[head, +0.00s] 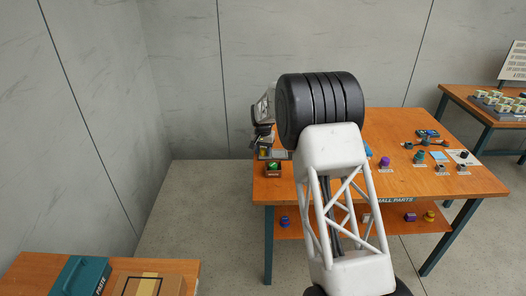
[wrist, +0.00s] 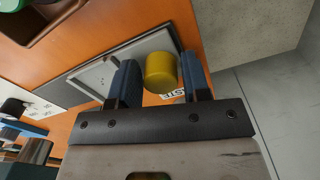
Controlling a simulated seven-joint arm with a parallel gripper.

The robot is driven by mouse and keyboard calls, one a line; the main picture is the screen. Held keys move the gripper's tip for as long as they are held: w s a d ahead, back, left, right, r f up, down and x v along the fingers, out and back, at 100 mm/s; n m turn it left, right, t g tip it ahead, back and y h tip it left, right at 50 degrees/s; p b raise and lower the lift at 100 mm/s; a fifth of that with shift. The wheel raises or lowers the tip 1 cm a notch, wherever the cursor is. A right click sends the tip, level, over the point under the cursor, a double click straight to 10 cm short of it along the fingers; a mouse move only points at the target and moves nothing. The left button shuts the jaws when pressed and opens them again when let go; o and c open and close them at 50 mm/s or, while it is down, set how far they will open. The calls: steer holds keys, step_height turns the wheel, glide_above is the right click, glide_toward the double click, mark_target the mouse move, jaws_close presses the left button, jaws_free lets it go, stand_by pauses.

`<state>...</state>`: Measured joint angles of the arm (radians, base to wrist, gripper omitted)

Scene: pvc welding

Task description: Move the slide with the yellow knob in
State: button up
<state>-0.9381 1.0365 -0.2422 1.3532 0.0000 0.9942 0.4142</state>
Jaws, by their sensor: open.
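The yellow knob (wrist: 161,72) is a short cylinder in the wrist view. It stands between the two blue fingers of my gripper (wrist: 158,62). The fingers are open, one on each side, with a gap visible on the left; whether the right one touches cannot be told. A light grey plate (wrist: 98,75) with a raised frame lies beside the knob, partly hidden by the left finger. How the knob joins the slide is hidden. In the head view my gripper (head: 263,136) is over the left end of the table, and the knob is mostly hidden there.
A dark box with a green object (head: 273,166) stands at the table's front left. The orange table (head: 425,185) carries several small parts further right. In the wrist view the table edge is close on the right, with floor (wrist: 245,25) beyond. A white label lies by the knob.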

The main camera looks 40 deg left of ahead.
mark_target(278, 155)
steer(key=shift+c, duration=0.4)
jaws_close()
steer(key=shift+w+d, duration=2.45)
steer(key=shift+w, duration=0.05)
steer(key=shift+o, duration=0.4)
jaws_free()
steer(key=shift+r, duration=0.15)
step_height(278, 155, up, 8)
steer(key=shift+f, duration=0.25)
steer(key=shift+c, duration=0.2)
